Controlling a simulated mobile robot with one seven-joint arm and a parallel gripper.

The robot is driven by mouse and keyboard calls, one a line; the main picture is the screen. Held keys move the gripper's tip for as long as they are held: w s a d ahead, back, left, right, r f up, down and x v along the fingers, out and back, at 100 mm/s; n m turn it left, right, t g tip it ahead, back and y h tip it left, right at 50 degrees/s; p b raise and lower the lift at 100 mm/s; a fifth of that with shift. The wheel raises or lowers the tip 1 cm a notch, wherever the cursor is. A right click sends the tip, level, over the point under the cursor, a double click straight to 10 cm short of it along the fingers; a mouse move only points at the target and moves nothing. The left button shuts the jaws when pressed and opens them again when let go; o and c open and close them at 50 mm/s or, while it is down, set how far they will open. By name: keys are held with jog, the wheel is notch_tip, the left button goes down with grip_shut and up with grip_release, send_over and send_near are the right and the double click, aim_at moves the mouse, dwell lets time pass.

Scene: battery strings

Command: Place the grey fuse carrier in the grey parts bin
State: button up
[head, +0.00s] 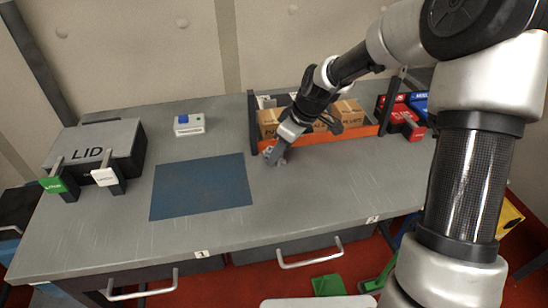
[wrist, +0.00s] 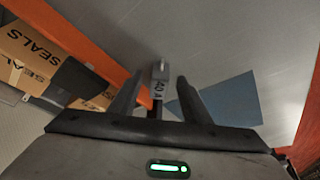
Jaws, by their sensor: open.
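The small grey fuse carrier (wrist: 160,72), marked 40 A, lies on the bench top in the wrist view, close to the orange rack edge. My gripper (wrist: 161,84) is open, with one finger on each side of the carrier in that picture; I cannot tell whether they touch it. In the head view my gripper (head: 276,156) is low over the bench, in front of the rack, and mostly hides the carrier. I cannot clearly make out a grey parts bin. A grey box marked LID (head: 105,138) stands at the bench's left.
An orange rack (head: 325,136) with cardboard boxes (head: 345,112) stands behind my gripper. Red blocks (head: 405,125) are at its right. A blue mat (head: 200,187) lies left of my gripper, with a small white-and-blue box (head: 189,124) behind it. The bench front is clear.

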jog(key=c, duration=1)
grip_shut()
jog(key=shift+r, duration=0.2)
